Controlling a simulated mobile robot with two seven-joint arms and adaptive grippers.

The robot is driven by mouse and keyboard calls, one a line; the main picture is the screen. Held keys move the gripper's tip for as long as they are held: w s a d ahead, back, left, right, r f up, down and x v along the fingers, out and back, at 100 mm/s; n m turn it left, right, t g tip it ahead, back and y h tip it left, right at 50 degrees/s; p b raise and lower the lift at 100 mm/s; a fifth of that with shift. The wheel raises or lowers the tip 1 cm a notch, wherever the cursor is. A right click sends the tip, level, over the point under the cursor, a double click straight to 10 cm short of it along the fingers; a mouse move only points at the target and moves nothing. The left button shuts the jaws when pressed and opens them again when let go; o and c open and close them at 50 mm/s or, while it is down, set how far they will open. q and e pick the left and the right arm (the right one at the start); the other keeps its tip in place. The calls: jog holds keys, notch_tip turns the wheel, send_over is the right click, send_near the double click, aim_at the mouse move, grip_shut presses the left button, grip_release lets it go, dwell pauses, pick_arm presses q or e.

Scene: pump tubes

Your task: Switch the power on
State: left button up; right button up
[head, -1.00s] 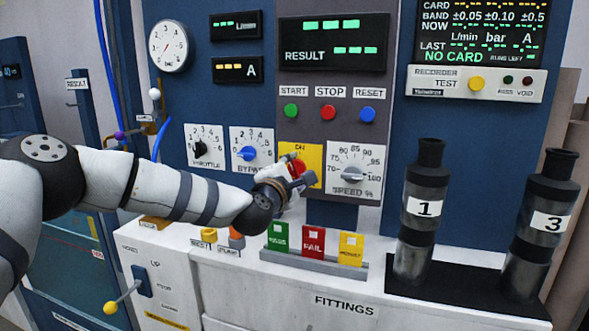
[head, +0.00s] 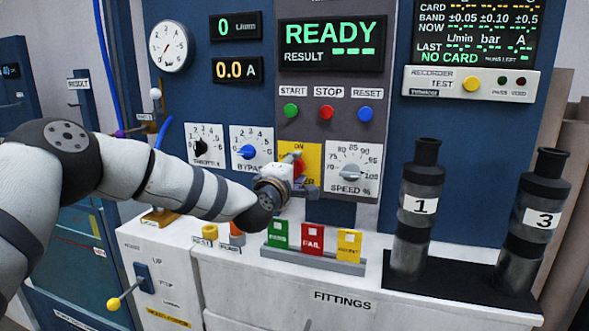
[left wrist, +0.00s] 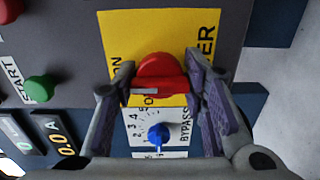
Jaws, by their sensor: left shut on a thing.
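The red power switch (head: 299,168) sits on a yellow plate (head: 286,152) on the grey console panel. In the left wrist view, the red knob (left wrist: 160,70) has a raised bar across it, with a pale mark on the end towards the ON lettering. My left gripper (left wrist: 158,84) is shut on this knob, one finger at each side of its bar. In the head view, the left gripper (head: 301,178) partly hides the switch and the plate's lettering. The main display (head: 332,43) reads READY in green. My right gripper is not in view.
Beside the switch are the blue BYPASS knob (head: 247,152) and the SPEED dial (head: 351,172). Green, red and yellow cards (head: 312,238) stand in a rack just below the gripper. Two dark cylinders, 1 (head: 417,203) and 3 (head: 538,220), stand at right.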

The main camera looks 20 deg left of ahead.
pick_arm(q)
jog(key=o, duration=1.2)
jog(key=s, duration=1.2)
jog(key=shift+a, duration=0.25)
